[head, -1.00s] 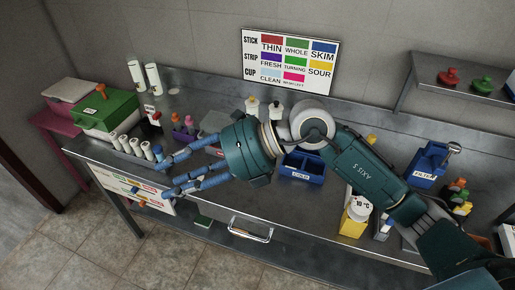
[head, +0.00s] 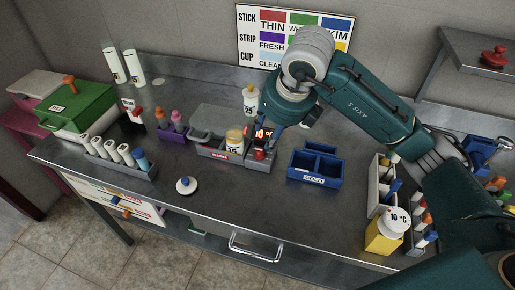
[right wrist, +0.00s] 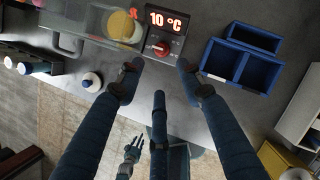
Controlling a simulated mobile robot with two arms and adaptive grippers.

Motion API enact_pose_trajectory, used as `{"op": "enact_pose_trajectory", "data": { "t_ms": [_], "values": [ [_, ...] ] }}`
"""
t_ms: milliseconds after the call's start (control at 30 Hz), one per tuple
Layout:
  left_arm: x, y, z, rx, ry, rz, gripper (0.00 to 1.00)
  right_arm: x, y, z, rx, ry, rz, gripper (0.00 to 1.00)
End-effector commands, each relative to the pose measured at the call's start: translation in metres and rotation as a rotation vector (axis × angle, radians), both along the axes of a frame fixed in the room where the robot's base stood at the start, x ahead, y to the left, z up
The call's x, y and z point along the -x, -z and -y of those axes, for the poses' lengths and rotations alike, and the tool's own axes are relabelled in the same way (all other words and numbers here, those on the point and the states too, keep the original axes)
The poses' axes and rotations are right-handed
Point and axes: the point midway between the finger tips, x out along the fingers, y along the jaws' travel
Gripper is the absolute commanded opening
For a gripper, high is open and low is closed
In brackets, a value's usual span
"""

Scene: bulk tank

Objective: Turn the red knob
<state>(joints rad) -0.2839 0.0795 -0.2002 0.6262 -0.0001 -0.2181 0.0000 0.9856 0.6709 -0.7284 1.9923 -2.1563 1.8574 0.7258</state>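The red knob (right wrist: 161,47) is on the front of a grey box, below a lit display reading 10 °C (right wrist: 165,21). In the right wrist view my right gripper (right wrist: 158,72) is open and empty. Two of its fingertips are on either side below the knob, and the third is lower. They appear apart from the knob. A small blue hand (right wrist: 131,150) low in the right wrist view looks like my left gripper; its finger state is unclear. The head view does not show it.
A jar (head: 235,139) stands in the grey warmer left of the knob. A blue COLD bin (head: 315,166) is to the right. A white lid with a blue knob (head: 186,185) lies on the steel bench. A yellow container (head: 383,236) is at the front right. The bench front is mostly clear.

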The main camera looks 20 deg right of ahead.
Motion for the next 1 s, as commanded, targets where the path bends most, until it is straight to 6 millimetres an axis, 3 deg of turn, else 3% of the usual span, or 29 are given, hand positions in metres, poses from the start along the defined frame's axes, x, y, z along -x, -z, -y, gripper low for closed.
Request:
{"op": "enact_pose_trajectory", "data": {
  "t_ms": [67, 233, 700, 1000],
  "values": [
    [0.010, 0.013, 0.000, -0.001, 0.000, -0.013, 0.40, 0.000, 0.012, 0.001, 0.001, 0.002, 0.000, 0.37],
    [0.027, 0.011, -0.002, -0.003, -0.001, -0.037, 0.40, -0.003, 0.019, 0.000, 0.002, 0.002, -0.003, 0.37],
    [0.020, -0.009, -0.001, -0.002, -0.001, -0.026, 0.40, -0.033, 0.093, -0.007, 0.000, 0.001, -0.003, 0.37],
    [0.013, -0.012, 0.000, 0.000, -0.001, -0.016, 0.40, -0.041, 0.111, -0.008, 0.001, -0.001, 0.000, 0.37]
  ]
}}
